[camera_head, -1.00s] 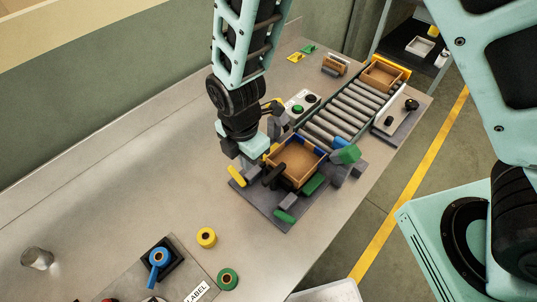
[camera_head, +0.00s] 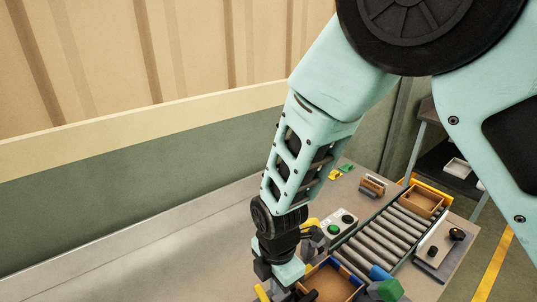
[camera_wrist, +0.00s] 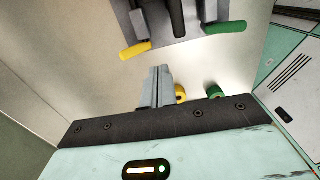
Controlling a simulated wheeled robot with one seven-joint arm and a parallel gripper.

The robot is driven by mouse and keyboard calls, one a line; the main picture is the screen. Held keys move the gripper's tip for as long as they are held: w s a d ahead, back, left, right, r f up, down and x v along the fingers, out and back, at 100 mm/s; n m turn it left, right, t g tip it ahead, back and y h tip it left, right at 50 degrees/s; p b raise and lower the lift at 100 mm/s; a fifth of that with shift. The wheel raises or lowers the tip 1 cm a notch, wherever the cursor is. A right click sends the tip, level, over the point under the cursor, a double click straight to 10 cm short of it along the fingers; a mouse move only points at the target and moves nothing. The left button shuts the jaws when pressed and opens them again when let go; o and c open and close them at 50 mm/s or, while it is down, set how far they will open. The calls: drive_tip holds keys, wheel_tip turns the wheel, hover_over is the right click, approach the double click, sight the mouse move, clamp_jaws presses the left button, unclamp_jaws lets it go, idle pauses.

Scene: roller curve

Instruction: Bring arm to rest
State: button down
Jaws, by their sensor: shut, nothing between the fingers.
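My gripper (camera_wrist: 158,72) is shut, with its two grey fingers together and nothing between them in the wrist view. It hangs over the bare metal bench top (camera_wrist: 100,85), apart from the things around it. In the head view my arm reaches down from the upper right. The pale gripper body shows at the bottom edge beside the brown tray (camera_head: 333,284), and the fingertips cannot be made out there.
A grey fixture with a yellow bar (camera_wrist: 136,50) and a green bar (camera_wrist: 226,27) lies close to the fingers. Yellow (camera_wrist: 181,95) and green (camera_wrist: 215,92) rolls lie beyond the gripper. A roller conveyor (camera_head: 385,240) and button box (camera_head: 340,222) stand nearby. The bench's left is clear.

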drive_tip(key=s+d+r+m+b, duration=0.3)
drive_tip(key=s+d+m+b, duration=0.2)
drive_tip(key=s+m, duration=0.2)
drive_tip(key=s+d+r+m+b, duration=0.3)
drive_tip(key=s+d+m+b, duration=0.2)
drive_tip(key=m, duration=0.4)
drive_tip(key=shift+s+d+r+m+y+b, duration=0.2)
drive_tip(key=shift+s+m+y+b, duration=0.15)
drive_tip(key=shift+s+b, duration=0.6)
